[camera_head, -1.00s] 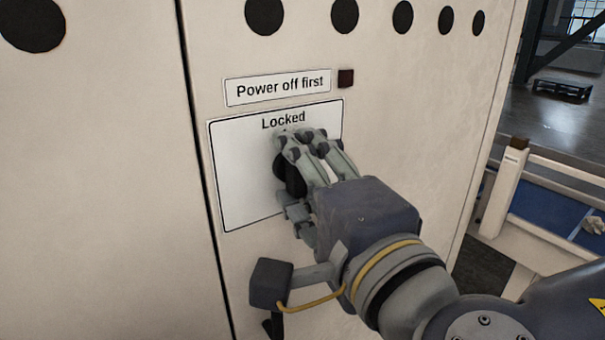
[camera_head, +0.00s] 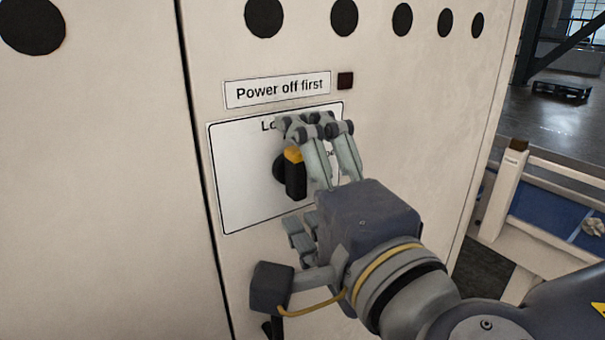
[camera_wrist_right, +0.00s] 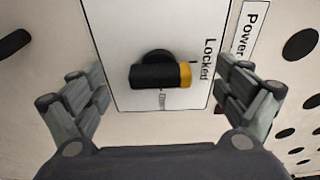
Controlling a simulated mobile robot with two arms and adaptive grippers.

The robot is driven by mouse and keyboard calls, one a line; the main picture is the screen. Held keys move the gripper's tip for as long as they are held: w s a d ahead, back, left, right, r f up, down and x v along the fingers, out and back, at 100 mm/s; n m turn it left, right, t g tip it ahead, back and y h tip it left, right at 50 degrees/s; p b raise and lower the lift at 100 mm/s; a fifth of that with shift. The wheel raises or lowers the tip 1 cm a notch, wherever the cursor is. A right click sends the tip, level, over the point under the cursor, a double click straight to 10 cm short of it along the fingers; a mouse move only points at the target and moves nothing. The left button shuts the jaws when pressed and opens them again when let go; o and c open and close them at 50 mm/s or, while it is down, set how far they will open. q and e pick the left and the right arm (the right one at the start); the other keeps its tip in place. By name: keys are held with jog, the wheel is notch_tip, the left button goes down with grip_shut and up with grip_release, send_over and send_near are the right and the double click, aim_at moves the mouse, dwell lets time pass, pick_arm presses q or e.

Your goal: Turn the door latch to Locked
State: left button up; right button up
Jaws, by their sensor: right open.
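The door latch (camera_head: 294,178) is a black handle with a yellow tip on a round black base, set on a white plate (camera_head: 240,180). Its yellow tip points up toward the word "Locked", which my fingers partly cover in the head view. In the right wrist view the latch (camera_wrist_right: 155,76) also has its yellow tip toward "Locked" (camera_wrist_right: 207,60). My right gripper (camera_head: 301,178) is open in front of the latch, with one finger side above it and one below. The wrist view shows clear gaps between the handle and both finger sides. My left gripper is out of view.
A "Power off first" label (camera_head: 278,90) and a small dark red square (camera_head: 345,80) sit above the plate on the beige cabinet (camera_head: 440,120). Round black holes line its top. A pale-framed structure with a blue surface (camera_head: 550,217) stands at the right.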

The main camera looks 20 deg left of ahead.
jog(key=shift+w+d+b+v, duration=0.15)
jog(key=shift+b+v, duration=0.8)
jog(key=shift+b, duration=0.1)
jog(key=shift+w+d+b+v, duration=0.1)
jog(key=shift+d+b+v, duration=0.05)
jog(key=shift+b+v, duration=0.9)
jog(key=shift+w+d+b+v, duration=0.15)
jog(key=shift+b+v, duration=0.75)
jog(key=shift+b, duration=0.15)
